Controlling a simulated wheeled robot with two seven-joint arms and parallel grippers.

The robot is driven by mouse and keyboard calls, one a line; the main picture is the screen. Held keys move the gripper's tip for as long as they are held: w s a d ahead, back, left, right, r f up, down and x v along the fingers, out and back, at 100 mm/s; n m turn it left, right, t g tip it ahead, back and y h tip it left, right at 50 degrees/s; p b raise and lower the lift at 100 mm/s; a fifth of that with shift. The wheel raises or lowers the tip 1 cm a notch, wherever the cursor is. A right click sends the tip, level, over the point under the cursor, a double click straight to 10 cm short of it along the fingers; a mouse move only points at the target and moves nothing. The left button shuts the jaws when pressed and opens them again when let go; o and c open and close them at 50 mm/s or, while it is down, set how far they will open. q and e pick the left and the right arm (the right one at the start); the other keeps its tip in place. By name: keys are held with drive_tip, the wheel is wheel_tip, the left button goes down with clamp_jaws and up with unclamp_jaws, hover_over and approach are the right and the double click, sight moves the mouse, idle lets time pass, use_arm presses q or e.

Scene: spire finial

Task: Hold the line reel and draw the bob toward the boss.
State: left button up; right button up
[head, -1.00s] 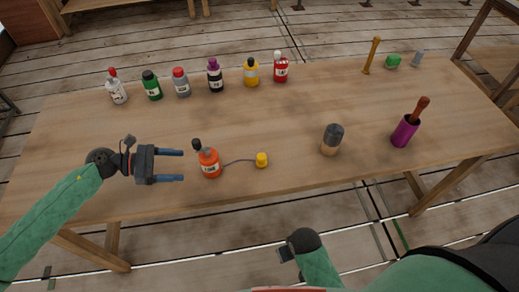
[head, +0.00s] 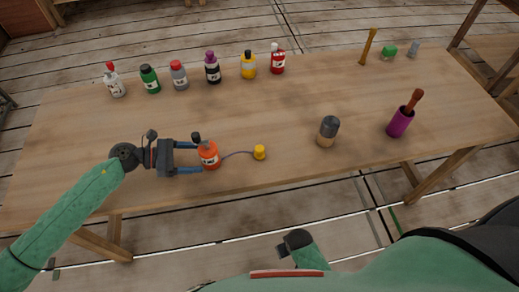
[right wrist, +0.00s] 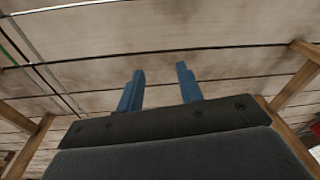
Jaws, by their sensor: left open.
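My right gripper (right wrist: 160,78) is open and empty over the floor, in the right wrist view. I cannot tell which thing is the boss.
Several bottles (head: 212,68) stand along the table's back left. A grey-and-tan cylinder (head: 328,132) and a purple cup (head: 400,122) with a brown handle stand to the right. A yellow post (head: 368,47) and a green block (head: 389,52) are at the back right. The table's middle is clear.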

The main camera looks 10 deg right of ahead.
sight(206, 157)
use_arm(q)
drive_tip(key=shift+d+f, duration=0.1)
drive_tip(key=shift+d, duration=0.2)
drive_tip(key=shift+d+f, duration=0.15)
drive_tip(key=shift+d, duration=0.05)
drive_tip(key=shift+d+f+b, duration=0.2)
drive_tip(key=shift+d+b, duration=0.2)
drive_tip(key=shift+d, duration=0.3)
drive_tip(key=shift+x, duration=0.8)
drive_tip(key=shift+d, duration=0.15)
use_arm(e)
drive_tip(key=r, duration=0.4)
drive_tip(key=shift+w+a+r, duration=0.25)
drive_tip(key=shift+w, duration=0.1)
use_arm(q)
drive_tip(key=shift+c, duration=0.2)
drive_tip(key=c, duration=0.6)
use_arm(e)
drive_tip(key=shift+f, duration=0.1)
